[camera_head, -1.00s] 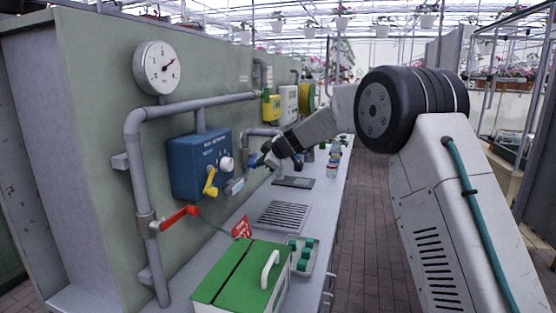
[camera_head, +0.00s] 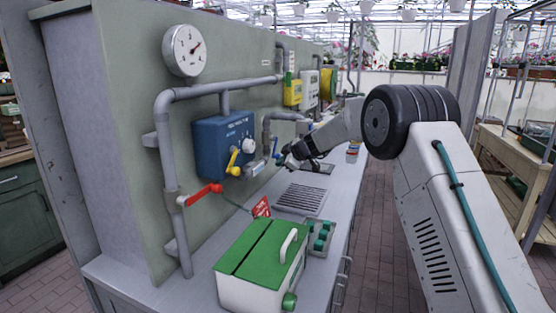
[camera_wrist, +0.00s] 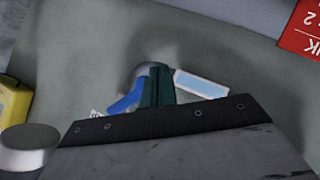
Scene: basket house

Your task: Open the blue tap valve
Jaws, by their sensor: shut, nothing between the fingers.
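The blue tap lever (camera_head: 276,148) shows in the head view just right of the blue box, below a grey bent pipe. My gripper (camera_head: 284,162) is at the end of my arm, close beside the lever. In the wrist view the blue lever (camera_wrist: 127,100) sits just left of my dark green fingers (camera_wrist: 158,87), which are shut with nothing between them. The fingers overlap part of the tap behind them. I cannot tell whether they touch the lever.
A blue box (camera_head: 213,150) carries a yellow handle (camera_head: 233,160) and white knob (camera_head: 248,145). A red lever (camera_head: 202,194) is on the left pipe. A green-lidded box (camera_head: 262,250) stands on the grey counter (camera_head: 160,287). A red sign (camera_wrist: 302,30) shows in the wrist view.

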